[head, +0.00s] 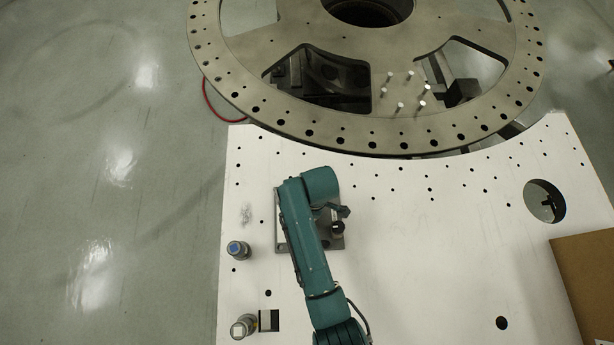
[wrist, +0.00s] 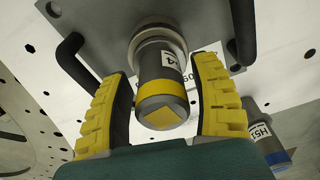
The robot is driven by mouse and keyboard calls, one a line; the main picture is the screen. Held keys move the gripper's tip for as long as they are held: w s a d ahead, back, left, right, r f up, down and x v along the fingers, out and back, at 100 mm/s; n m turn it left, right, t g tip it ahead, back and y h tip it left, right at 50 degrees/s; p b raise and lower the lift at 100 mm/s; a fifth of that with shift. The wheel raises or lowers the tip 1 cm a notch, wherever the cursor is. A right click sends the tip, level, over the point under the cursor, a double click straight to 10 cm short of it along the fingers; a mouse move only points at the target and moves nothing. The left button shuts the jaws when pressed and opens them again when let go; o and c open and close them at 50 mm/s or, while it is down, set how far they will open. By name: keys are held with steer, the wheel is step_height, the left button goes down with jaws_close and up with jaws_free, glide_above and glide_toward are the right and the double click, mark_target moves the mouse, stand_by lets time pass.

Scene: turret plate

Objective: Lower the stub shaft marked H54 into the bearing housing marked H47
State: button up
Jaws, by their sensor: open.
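A dark grey stub shaft (wrist: 160,92) with a yellow band and a yellow diamond on its end stands in a pale ring (wrist: 135,48) on a grey plate in the wrist view. Its label is turned partly away; I read only a final 4. The ring appears to be the bearing housing; its mark is not readable. My gripper (wrist: 163,72) is open, with a yellow-padded finger on each side of the shaft and visible gaps. In the head view my arm hides the shaft and gripper; part of the grey plate (head: 281,232) shows.
Another shaft marked H51 (wrist: 263,132) has a blue band. In the head view, a blue-topped shaft (head: 238,250) and a white-topped shaft (head: 243,327) stand left of my arm. A large perforated ring plate (head: 365,135) lies beyond, and a brown box (head: 590,275) at right.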

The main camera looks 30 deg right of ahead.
steer(key=r, duration=0.8)
steer(key=s+d+r, duration=0.1)
steer(key=r, duration=0.3)
steer(key=shift+d, duration=0.1)
steer(key=shift+w, duration=0.1)
